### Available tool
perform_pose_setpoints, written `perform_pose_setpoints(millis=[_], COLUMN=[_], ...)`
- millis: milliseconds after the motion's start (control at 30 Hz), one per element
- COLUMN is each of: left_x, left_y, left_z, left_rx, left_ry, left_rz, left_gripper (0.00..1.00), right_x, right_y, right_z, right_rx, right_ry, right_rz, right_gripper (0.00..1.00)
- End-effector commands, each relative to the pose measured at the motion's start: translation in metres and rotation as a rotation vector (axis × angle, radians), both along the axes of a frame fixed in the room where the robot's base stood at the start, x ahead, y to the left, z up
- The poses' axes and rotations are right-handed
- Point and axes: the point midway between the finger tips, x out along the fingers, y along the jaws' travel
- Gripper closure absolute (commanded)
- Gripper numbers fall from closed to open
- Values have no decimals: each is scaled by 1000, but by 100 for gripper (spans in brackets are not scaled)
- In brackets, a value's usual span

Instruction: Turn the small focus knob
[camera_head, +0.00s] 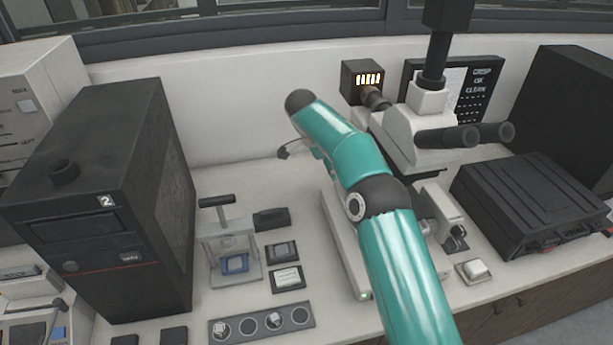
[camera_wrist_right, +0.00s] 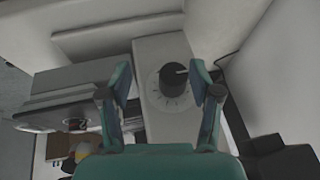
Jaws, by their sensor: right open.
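The small focus knob (camera_wrist_right: 174,77) is a black round knob in the right wrist view. It sits on a pale panel (camera_wrist_right: 150,50) with tick marks around it, and its white pointer line points right. My right gripper (camera_wrist_right: 160,70) is open, with one teal finger on each side of the knob. The left finger is farther from the knob than the right one. I cannot tell whether the right finger touches it. In the head view the microscope (camera_head: 410,140) stands behind my teal right arm, which hides the knob and gripper. My left gripper is not in view.
A black box labelled 2 (camera_head: 110,210) stands at the left. A small press-like stand (camera_head: 225,250) and a strip with round wells (camera_head: 262,323) lie left of my arm. A black unit (camera_head: 535,205) sits right of the microscope, near its eyepieces (camera_head: 465,136).

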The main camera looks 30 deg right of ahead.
Motion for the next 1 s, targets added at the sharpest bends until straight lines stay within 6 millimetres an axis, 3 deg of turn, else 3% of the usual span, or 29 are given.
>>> perform_pose_setpoints(millis=[200, 400, 1000], left_x=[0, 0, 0], left_y=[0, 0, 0], left_z=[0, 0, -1], left_rx=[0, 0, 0], left_ry=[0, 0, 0], left_rz=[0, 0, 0], left_gripper=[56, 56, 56], right_x=[-9, -15, -17], right_y=[46, 72, 79], right_z=[0, 0, 0], right_rx=[0, 0, 1], right_ry=[0, -1, -1], right_rz=[6, 4, 1], right_gripper=[37, 37, 37])
